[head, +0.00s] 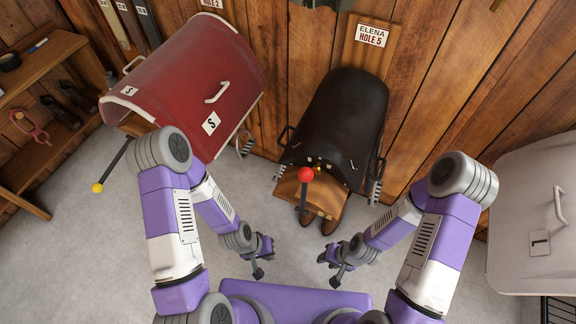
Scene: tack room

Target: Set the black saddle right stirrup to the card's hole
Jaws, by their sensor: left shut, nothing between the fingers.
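The black saddle (343,115) sits on a wooden rack against the plank wall. A card (371,36) above it reads "ELENA HOLE 5". One stirrup strap (281,172) hangs at its left side and another (374,191) at its right side; their holes are too small to read. My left gripper (264,262) is shut and empty, below and left of the saddle, apart from it. My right gripper (331,268) is below the saddle, apart from both straps; its finger gap is unclear.
A red-knobbed rod (305,176) stands out before the saddle, above brown boots (330,226). A red saddle (190,75) is at left, with a yellow-knobbed rod (98,187). A pale covered form (535,215) is at right, and wooden shelves (40,70) at far left.

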